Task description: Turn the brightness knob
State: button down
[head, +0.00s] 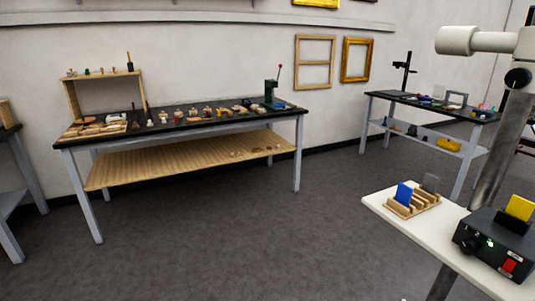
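A black control box (494,247) sits on the white-topped table at the lower right. Its front has a dark round knob (468,244), a small green light and a red switch (509,265). The knob is small in the picture, and I cannot read its setting. A yellow piece (520,208) stands up from the top of the box. My gripper is not in view.
The white tabletop (392,217) holds a wooden rack (413,207) with blue and grey cards. A metal post (500,150) with a white cylindrical head (460,40) rises behind the box. Workbenches line the wall. Grey floor (270,240) is open left of the white table.

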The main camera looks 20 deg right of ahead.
aim_at(469, 246)
jog(key=z, duration=1.25)
